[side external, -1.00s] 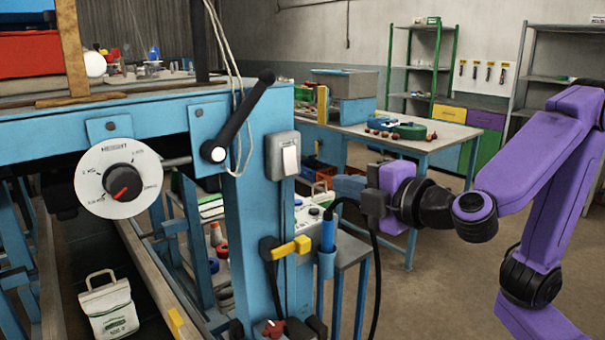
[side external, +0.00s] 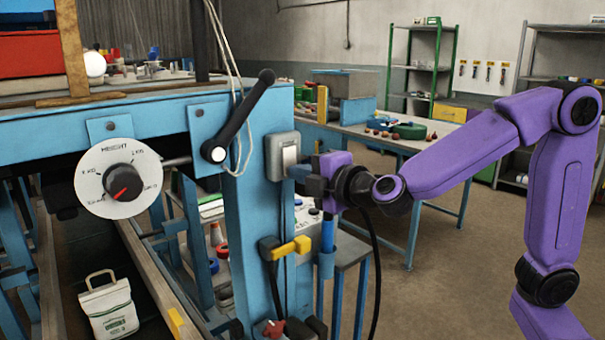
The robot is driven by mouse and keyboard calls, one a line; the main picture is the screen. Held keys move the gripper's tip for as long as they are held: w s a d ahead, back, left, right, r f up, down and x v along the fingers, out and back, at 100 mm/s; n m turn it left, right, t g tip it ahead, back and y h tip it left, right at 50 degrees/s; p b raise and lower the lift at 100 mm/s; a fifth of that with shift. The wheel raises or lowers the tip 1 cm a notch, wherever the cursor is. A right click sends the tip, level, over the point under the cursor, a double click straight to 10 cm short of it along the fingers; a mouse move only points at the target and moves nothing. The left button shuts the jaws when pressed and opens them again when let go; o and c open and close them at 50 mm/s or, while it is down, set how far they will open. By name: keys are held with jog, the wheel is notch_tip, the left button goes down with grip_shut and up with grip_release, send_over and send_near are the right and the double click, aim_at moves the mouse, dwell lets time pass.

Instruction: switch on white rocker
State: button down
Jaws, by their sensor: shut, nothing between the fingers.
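The white rocker (side external: 289,156) sits in a grey box on the front face of the blue post (side external: 250,245). The gripper is shut and holds nothing. The fingers hide part of the box's lower right edge.
A black lever (side external: 240,118) stands left of the rocker. A round dial (side external: 118,178) is farther left. A yellow handle (side external: 290,249) and a black cable (side external: 375,275) are below. A workbench (side external: 400,142) stands behind my arm.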

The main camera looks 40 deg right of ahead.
jog(key=shift+w+f, duration=0.1)
jog(key=shift+w, duration=0.1)
dwell(0.3)
jog(key=s+f, duration=0.1)
jog(key=s, duration=1.3)
jog(key=shift+f, duration=0.35)
